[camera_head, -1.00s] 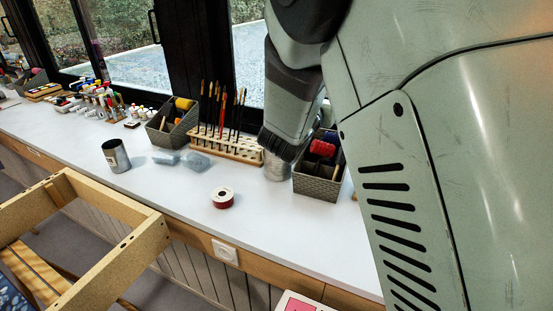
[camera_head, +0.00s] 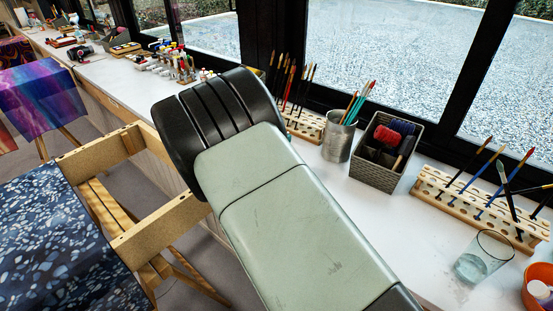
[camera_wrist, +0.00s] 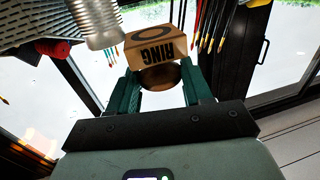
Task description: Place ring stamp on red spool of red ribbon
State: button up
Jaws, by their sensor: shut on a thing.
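The ring stamp (camera_wrist: 156,48) shows in the wrist view as a wooden block with a circle and the dark word RING on its face. A darker rounded brown part of it shows below, between the teal fingers. My gripper (camera_wrist: 160,74) is shut on the stamp and holds it between both fingertips. In the head view my arm covers the gripper and the stamp.
A metal cup of brushes (camera_head: 338,140), a grey basket with red and blue rolls (camera_head: 379,176), wooden brush racks (camera_head: 478,209) and a glass (camera_head: 484,254) stand along the white counter. In the wrist view the ribbed metal cup (camera_wrist: 97,22) is close to the stamp.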

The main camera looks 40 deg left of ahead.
jog(key=shift+f, duration=2.9)
jog(key=shift+f, duration=0.1)
jog(key=o, duration=1.1)
jog(key=shift+c, duration=0.2)
jog(key=shift+s, duration=0.1)
jog(key=s+d, duration=0.2)
jog(key=s, duration=0.9)
jog(key=shift+s+d, duration=0.15)
jog(key=shift+s, duration=0.15)
jog(key=shift+w+r, duration=0.1)
jog(key=shift+r, duration=0.1)
